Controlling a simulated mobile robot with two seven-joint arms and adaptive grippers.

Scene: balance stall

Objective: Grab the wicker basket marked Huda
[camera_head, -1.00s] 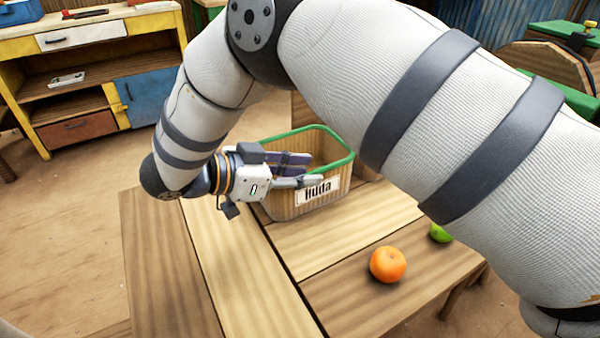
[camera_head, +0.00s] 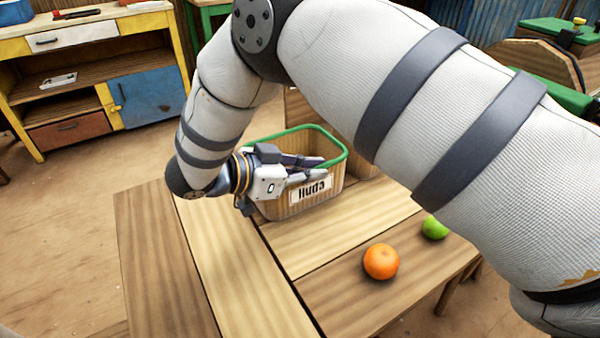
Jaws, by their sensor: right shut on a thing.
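The wicker basket (camera_head: 283,205) has a green rim and a white label reading "Huda" on its front wall. It stands upright on the wooden table (camera_head: 225,250). My right gripper (camera_head: 318,168) comes in from the left at the basket's near side, just above the label. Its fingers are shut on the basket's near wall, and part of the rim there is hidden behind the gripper. My left gripper is not in view.
An orange (camera_head: 381,261) and a green lime (camera_head: 434,228) lie on the table to the right. A yellow cabinet (camera_head: 105,97) with a blue door stands at the back left. The table's left and front parts are clear.

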